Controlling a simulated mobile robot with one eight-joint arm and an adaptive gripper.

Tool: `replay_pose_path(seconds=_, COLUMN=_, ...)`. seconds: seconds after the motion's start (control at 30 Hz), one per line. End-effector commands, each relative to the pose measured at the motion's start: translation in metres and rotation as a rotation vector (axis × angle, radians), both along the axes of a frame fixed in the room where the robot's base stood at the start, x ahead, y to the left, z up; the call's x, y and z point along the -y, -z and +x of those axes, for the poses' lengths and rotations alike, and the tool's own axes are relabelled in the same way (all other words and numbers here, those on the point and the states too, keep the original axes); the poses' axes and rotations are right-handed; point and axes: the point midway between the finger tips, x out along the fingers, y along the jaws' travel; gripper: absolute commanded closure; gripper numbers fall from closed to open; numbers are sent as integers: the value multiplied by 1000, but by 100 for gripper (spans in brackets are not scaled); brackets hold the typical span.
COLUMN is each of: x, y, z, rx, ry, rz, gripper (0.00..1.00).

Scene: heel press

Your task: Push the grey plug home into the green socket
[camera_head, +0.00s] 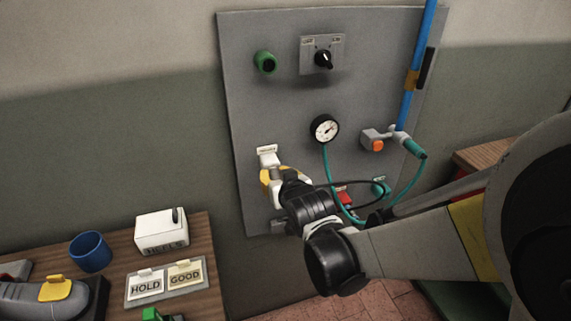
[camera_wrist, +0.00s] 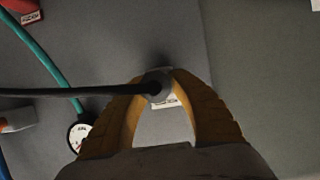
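The green socket (camera_head: 265,62) is a round green ring with a dark opening, at the upper left of the grey panel. My gripper (camera_head: 272,178) is at the panel's lower left, well below the socket. In the wrist view its two yellow-brown fingers (camera_wrist: 159,85) close in on both sides of the grey plug (camera_wrist: 157,80). A black cable (camera_wrist: 75,92) runs off the plug to the left in that view. The plug is mostly hidden by my gripper in the head view. I cannot tell whether it touches the panel or a holder there.
A white label (camera_head: 267,150) sits just above my gripper. The panel also carries a selector switch (camera_head: 323,59), a gauge (camera_head: 325,128) with a teal hose, and an orange-ended valve (camera_head: 376,145). A bench at lower left holds a blue cup (camera_head: 90,252) and a white box (camera_head: 161,231).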

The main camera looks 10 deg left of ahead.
Motion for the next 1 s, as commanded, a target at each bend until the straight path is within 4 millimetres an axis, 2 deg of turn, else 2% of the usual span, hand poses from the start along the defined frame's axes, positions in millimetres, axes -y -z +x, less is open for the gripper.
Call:
replay_pose_path(seconds=0.33, x=1, y=0, z=-1, rx=0, ry=0, rz=0, gripper=100)
replay_pose_path(seconds=1.0, x=15, y=0, z=-24, rx=0, ry=0, rz=0, gripper=100)
